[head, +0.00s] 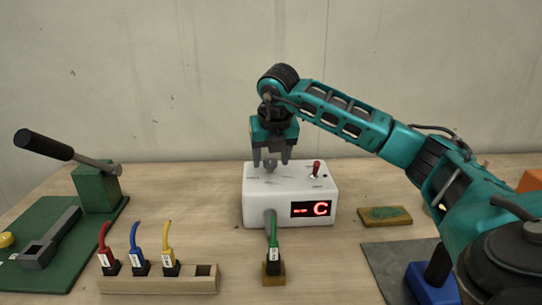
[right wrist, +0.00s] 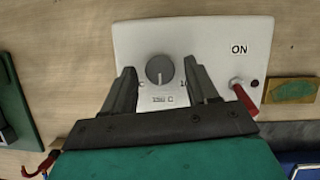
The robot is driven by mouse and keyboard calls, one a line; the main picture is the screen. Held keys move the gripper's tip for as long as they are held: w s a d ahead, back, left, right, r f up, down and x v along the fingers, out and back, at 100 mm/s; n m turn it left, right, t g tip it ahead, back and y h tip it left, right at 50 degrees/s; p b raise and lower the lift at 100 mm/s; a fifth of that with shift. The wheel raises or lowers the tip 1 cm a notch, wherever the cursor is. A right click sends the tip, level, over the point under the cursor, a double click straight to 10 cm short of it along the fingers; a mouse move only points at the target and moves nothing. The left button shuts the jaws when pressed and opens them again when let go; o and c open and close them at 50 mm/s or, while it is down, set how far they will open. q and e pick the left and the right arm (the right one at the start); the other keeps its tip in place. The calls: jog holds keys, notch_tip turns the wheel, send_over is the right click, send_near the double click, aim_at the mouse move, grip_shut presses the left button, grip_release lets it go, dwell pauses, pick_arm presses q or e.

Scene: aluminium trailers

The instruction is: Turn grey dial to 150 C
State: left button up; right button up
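The grey dial (right wrist: 160,69) sits on top of the white box (right wrist: 215,40), with a pale pointer line aimed toward the gripper side of the right wrist view. In the head view the dial (head: 270,165) shows between the fingers. My right gripper (head: 271,162) points down over the box (head: 258,203). Its fingers are open, one on each side of the dial, with gaps visible in the right wrist view. The red display (head: 310,209) reads "-- C". A red toggle switch (head: 316,168) stands beside the dial; "ON" is printed near it. My left gripper is out of view.
A green plug (head: 274,255) stands in a small block in front of the box. Left of it, a wooden holder (head: 150,284) carries red, blue and yellow plugs. A green lever press (head: 97,187) is at far left, a green-topped pad (head: 384,215) at right.

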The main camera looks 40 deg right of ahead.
jog(key=p+v, duration=0.1)
jog(key=v, duration=1.2)
jog(key=shift+w, duration=0.15)
dwell(0.3)
